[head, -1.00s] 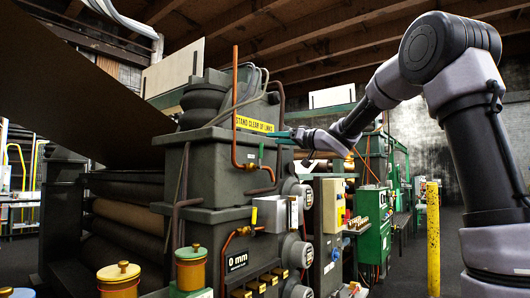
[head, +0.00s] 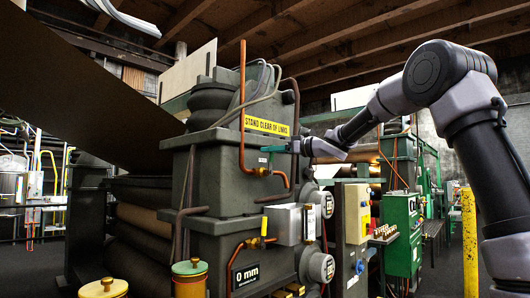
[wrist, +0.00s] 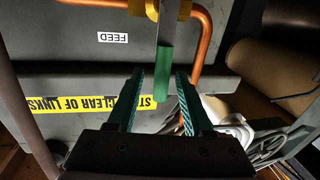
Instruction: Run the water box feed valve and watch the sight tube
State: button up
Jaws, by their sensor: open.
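The feed valve is a brass body (wrist: 152,9) on a copper pipe, beside a small FEED label (wrist: 113,37) in the wrist view. Its lever (wrist: 165,72) is a flat metal strip with a green grip. My gripper (wrist: 160,76) is open; in the wrist view the green grip shows between its two green fingers. I see no contact, and cannot tell the depth between them. In the head view my gripper (head: 272,148) is at the grey stack, just above the brass fitting (head: 261,171) on the copper pipe (head: 242,110). I cannot make out a sight tube.
A yellow STAND CLEAR OF LINKS sign (head: 267,125) is just above my gripper. Round gauges (head: 326,205), a grey box (head: 287,224) and a 0 mm display (head: 246,276) are lower on the stack. A yellow post (head: 469,240) stands at right.

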jog(key=shift+x, duration=1.5)
grip_shut()
dwell(0.4)
